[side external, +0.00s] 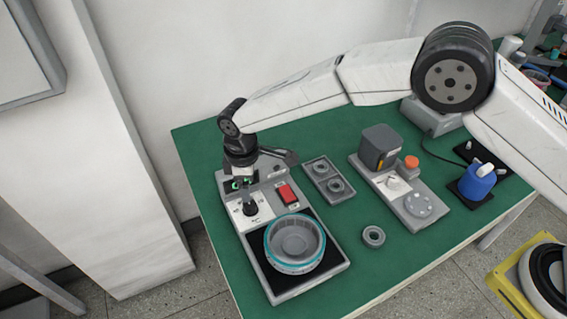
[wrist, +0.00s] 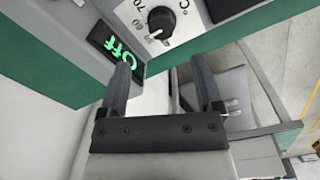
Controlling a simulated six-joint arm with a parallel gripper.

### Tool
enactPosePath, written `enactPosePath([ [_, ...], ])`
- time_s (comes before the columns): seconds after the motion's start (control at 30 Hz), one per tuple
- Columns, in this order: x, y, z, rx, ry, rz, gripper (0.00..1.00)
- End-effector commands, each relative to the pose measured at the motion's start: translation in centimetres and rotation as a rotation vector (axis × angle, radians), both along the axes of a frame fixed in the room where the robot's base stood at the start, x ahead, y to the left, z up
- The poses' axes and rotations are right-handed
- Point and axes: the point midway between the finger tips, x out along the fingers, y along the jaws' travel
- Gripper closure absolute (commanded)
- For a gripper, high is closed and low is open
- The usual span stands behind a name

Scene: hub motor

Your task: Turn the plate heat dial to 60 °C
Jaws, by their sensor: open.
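The plate heat dial is a black knob (side external: 250,209) on the pale front panel of the hot plate unit (side external: 315,282). In the wrist view the knob (wrist: 161,20) is near the top edge, with a white mark at its lower edge. The green display (wrist: 115,42) reads "Off". My gripper (wrist: 163,62) is open and empty, its fingers apart from the knob. In the side view my gripper (side external: 245,187) hangs just above the dial.
A red switch (side external: 287,193) sits right of the dial. A round teal-rimmed pot (side external: 295,245) stands on the black plate. A grey two-ring tray (side external: 328,181), a loose ring (side external: 373,236) and a grey fixture (side external: 410,215) stand to the right on the green bench.

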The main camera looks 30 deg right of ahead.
Motion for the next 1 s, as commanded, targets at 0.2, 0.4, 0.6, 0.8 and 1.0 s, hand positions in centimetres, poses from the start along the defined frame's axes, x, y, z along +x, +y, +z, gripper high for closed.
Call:
enactPosePath([
  [0.2, 0.0, 0.1, 0.1, 0.008, 0.020, 0.050, 0.16],
  [0.4, 0.0, 0.1, -0.2, 0.008, 0.021, 0.050, 0.16],
  [0.6, 0.0, 0.1, -1.4, 0.007, 0.021, 0.050, 0.16],
  [0.8, 0.0, 0.1, -3.7, 0.006, 0.022, 0.050, 0.16],
  [1.0, 0.0, 0.1, -6.0, 0.008, 0.021, 0.050, 0.16],
])
